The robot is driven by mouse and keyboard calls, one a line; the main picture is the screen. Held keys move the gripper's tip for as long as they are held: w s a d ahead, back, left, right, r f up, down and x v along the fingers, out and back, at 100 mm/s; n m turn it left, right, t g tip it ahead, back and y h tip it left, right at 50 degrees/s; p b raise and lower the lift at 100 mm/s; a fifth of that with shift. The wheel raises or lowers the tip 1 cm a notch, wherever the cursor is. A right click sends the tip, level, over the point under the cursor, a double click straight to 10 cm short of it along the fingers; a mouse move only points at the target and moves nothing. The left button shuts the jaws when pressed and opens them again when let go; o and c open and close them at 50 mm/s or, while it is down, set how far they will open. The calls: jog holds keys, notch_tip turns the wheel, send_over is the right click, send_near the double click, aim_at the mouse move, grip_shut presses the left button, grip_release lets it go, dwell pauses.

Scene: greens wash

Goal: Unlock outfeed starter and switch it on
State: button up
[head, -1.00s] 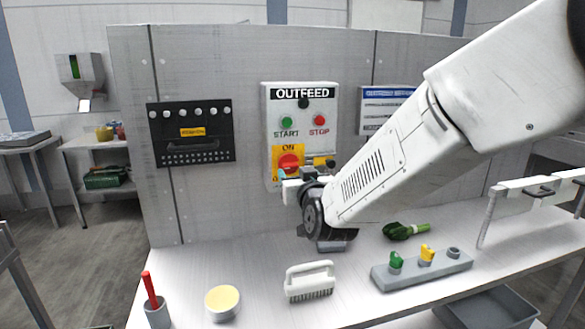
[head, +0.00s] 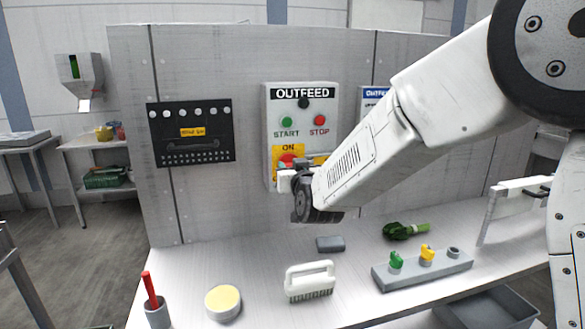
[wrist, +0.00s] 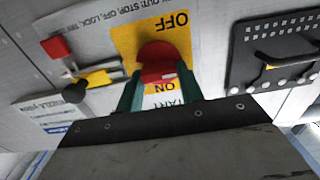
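The grey OUTFEED starter box (head: 318,148) is on the panel, with a green START button (head: 287,121) and a red STOP button (head: 320,120). Its red rotary switch (wrist: 157,58) sits on a yellow plate, OFF at the top and ON at the bottom of the upside-down wrist view. My gripper (wrist: 158,78) is at the switch, its green fingers spread on either side. I cannot tell whether they touch it. A red block with a thin metal loop, like a padlock (wrist: 56,47), hangs by a black peg (wrist: 76,92), clear of the switch. The switch's exact pointing is unclear.
A black control panel (head: 190,133) is left of the box, and a blue-headed notice (head: 374,97) is right. On the bench are a white brush (head: 309,280), a round yellow-topped tub (head: 223,302), a grey block (head: 330,244), greens (head: 402,231) and a rack (head: 425,270).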

jog(key=shift+m, duration=0.3)
jog(key=shift+d+f+m, duration=0.1)
jog(key=shift+d+m, duration=0.05)
jog(key=shift+m, duration=4.15)
jog(key=shift+d+f+m, duration=0.1)
jog(key=shift+m, duration=4.2)
jog(key=o, duration=1)
